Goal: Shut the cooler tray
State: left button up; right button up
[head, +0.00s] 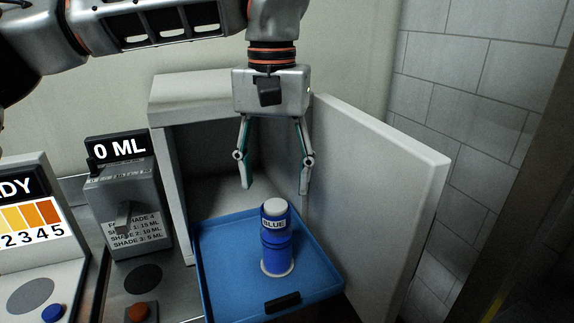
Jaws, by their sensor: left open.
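The blue cooler tray (222,284) is pulled out of the grey cooler box (168,142). It has a dark handle (282,303) on its front edge. A blue bottle (276,247) with a light cap and a "BLUE" label stands upright on the tray. The cooler door (375,190) is swung open to the right. My left gripper (275,188) is open and empty, pointing down in front of the cooler opening, above and behind the bottle, apart from it in the picture. My right gripper is not in view.
Left of the cooler stands a dispenser (132,210) with a "0 ML" display (117,149) and a lever. Further left is a panel (25,215) with orange shade swatches. A red button (138,312) and a blue button (53,313) sit in front. A tiled wall (470,110) is at right.

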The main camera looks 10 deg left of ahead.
aim_at(234, 288)
jog(key=k, duration=1)
